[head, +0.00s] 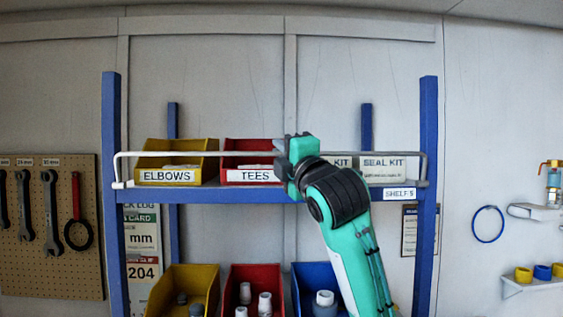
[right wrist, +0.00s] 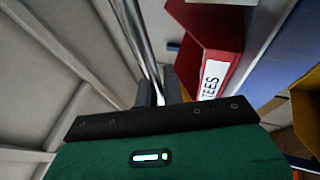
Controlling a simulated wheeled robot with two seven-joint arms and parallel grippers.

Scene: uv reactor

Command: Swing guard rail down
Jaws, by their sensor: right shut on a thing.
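The guard rail (head: 220,154) is a thin pale grey bar across the front of the upper shelf. It stands raised above the shelf edge, in front of the bins, with bent ends running down to the shelf at both sides. My right gripper (head: 290,153) is at the rail's middle, beside the red TEES bin, and hides that stretch of rail. In the right wrist view the rail (right wrist: 136,25) runs down to between the dark fingers (right wrist: 160,90), which are shut on it. My left gripper is not in view.
The blue-framed shelf (head: 240,190) holds a yellow ELBOWS bin (head: 150,160), a red TEES bin (head: 236,161) and white kit boxes (head: 388,167). Lower bins (head: 184,275) hold fittings. A tool pegboard (head: 70,270) hangs left. Wall fixtures are at right.

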